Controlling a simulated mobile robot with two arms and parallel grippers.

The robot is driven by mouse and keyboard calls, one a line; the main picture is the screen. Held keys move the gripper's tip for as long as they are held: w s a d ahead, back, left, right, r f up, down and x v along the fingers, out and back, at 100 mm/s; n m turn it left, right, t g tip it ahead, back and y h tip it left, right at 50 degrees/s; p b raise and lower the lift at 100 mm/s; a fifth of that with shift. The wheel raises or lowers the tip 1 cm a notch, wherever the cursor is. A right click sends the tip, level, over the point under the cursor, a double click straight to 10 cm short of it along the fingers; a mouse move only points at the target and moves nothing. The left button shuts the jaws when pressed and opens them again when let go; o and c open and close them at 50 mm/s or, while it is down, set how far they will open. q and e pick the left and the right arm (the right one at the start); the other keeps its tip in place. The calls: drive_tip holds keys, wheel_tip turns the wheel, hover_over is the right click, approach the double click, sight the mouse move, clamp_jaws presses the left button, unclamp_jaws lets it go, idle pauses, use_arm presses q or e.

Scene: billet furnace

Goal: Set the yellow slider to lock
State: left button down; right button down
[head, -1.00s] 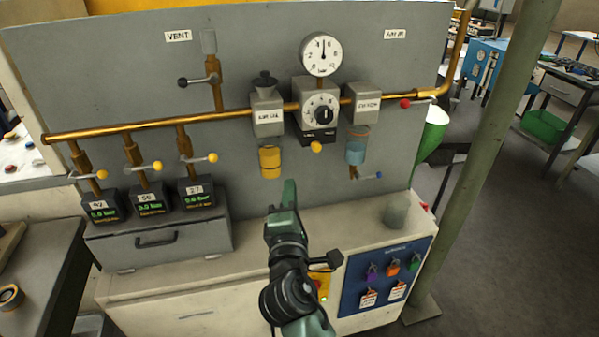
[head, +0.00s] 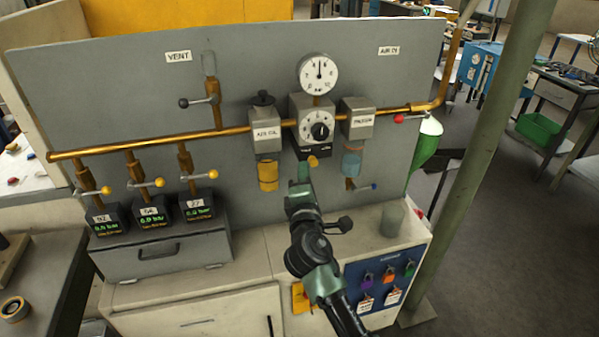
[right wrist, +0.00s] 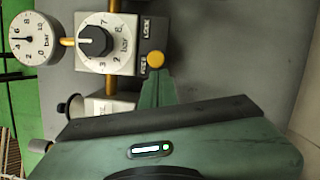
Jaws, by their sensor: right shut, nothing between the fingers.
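The yellow slider (head: 313,161) is a small round knob on the black strip under the regulator dial. In the right wrist view the slider (right wrist: 155,60) stands beside the lower of two small labels, which is hard to read. The upper label (right wrist: 147,28) seems to read LOCK. My right gripper (head: 304,171) is shut and empty, pointing up at the panel. Its fingertips (right wrist: 155,78) are just left of the slider in the head view, very close; I cannot tell whether they touch. My left gripper is not in view.
The oil unit (head: 267,150) hangs left of the regulator and the filter (head: 355,140) to its right, leaving a narrow gap around the slider. A pressure gauge (head: 318,74) is above. A grey cup (head: 391,219) stands on the cabinet top.

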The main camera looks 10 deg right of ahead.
drive_tip(key=d+p, duration=0.1)
drive_tip(key=d, duration=0.2)
drive_tip(key=shift+d, duration=0.3)
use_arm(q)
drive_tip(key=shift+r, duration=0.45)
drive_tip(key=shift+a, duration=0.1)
use_arm(e)
drive_tip(key=shift+w, duration=0.1)
